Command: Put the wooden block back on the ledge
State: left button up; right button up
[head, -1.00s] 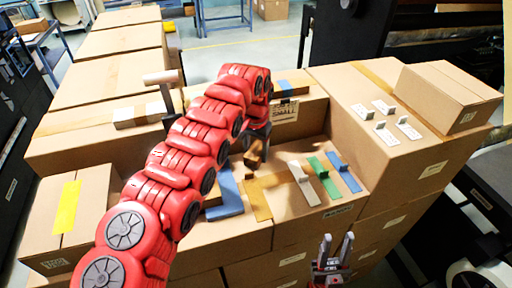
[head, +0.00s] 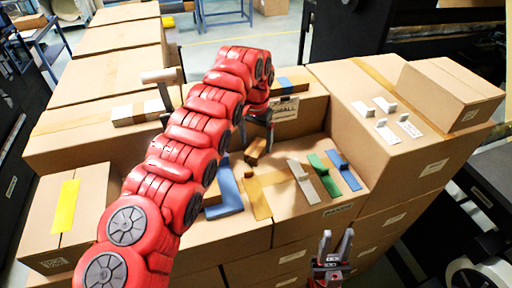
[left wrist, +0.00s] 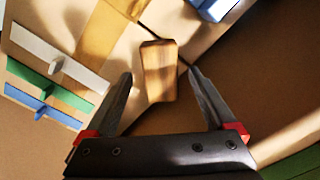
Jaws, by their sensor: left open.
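The wooden block (head: 256,150) lies on the lower cardboard surface (head: 290,213), in the recess between the taller boxes. In the left wrist view, the block (left wrist: 159,70) lies ahead between my open fingertips, with visible space on both sides. My left gripper (head: 260,128) is open and empty, just above and beside the block, partly hidden by my red arm. My right gripper (head: 338,234) is open and empty in front of the boxes, low in the head view. I cannot tell which surface is the ledge.
White, green (head: 323,176) and blue brackets lie to the right of the block. A blue flat piece (head: 227,192) lies to its left. A taller box (head: 385,145) with small white brackets stands at the right; its raised side walls the recess.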

aim_at(257, 149)
pick_arm(q)
notch_tip(257, 149, up, 7)
jog(key=p, duration=0.2)
jog(key=shift+d+f+p, duration=0.1)
jog(key=shift+p, duration=0.2)
jog(key=shift+r, duration=0.8)
jog(key=shift+s, duration=0.1)
